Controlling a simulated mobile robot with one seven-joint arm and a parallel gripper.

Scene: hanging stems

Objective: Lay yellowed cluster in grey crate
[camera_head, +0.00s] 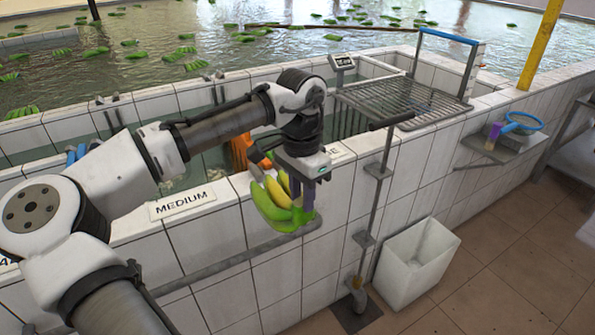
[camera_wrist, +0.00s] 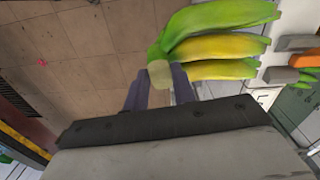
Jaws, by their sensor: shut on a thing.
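The yellowed cluster (camera_head: 272,206) is a bunch of green and yellow bananas. It hangs in my gripper (camera_head: 302,198) in front of the tiled tank wall. In the wrist view, the cluster (camera_wrist: 222,45) points right, and its pale cut crown sits between the two dark fingers of my gripper (camera_wrist: 158,88). My gripper is shut on the crown. I cannot pick out a grey crate in either view.
A grey rail (camera_head: 222,265) runs along the wall just below the cluster. A pole (camera_head: 376,195) stands to the right, with a whitish bin (camera_head: 418,262) on the floor beyond it. A wire rack (camera_head: 405,100) sits on the tank edge.

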